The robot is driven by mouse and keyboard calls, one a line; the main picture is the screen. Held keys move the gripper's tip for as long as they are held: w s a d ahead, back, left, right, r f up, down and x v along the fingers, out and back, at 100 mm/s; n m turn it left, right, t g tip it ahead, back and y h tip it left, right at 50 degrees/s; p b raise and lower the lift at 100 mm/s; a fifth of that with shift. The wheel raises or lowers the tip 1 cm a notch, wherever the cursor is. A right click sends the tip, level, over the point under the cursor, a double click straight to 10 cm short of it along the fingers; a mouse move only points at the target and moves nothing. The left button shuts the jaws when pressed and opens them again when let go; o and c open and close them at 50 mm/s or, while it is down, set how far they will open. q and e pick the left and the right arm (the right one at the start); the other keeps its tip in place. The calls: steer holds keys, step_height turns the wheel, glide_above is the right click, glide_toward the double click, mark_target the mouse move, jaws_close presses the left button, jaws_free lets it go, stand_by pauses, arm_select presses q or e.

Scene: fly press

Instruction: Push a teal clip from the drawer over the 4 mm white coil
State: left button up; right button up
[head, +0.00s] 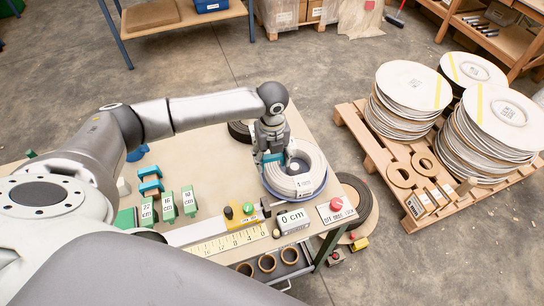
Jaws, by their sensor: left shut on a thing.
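The white coil (313,163) lies flat on the right part of the workbench, with a small label on its front side. My left gripper (273,157) reaches down to the coil's left rear rim and is shut on a teal clip (277,158). The clip is at the coil's rim; I cannot tell whether it is around the ring or only touching it. The fingers hide part of both. An open drawer (283,284) below the bench front holds several brown rings. My right gripper is not in view.
Teal clamp-like pieces (150,187) and green cm-marked blocks (189,201) stand on the left of the bench. A ruler (228,241), a 0 cm display (292,221) and a red-button box (336,208) line the front. A dark coil lies behind my gripper. A pallet of reels (405,92) stands right.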

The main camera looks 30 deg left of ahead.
mark_target(272, 167)
arm_select(q)
steer(key=shift+p, duration=0.45)
steer(key=shift+f, duration=0.15)
stand_by(0.8)
steer(key=shift+f+b, duration=0.9)
steer(key=shift+f, duration=1.05)
stand_by(1.3)
steer(key=o, duration=0.9)
steer(key=o, duration=0.4)
steer(key=shift+r, duration=0.1)
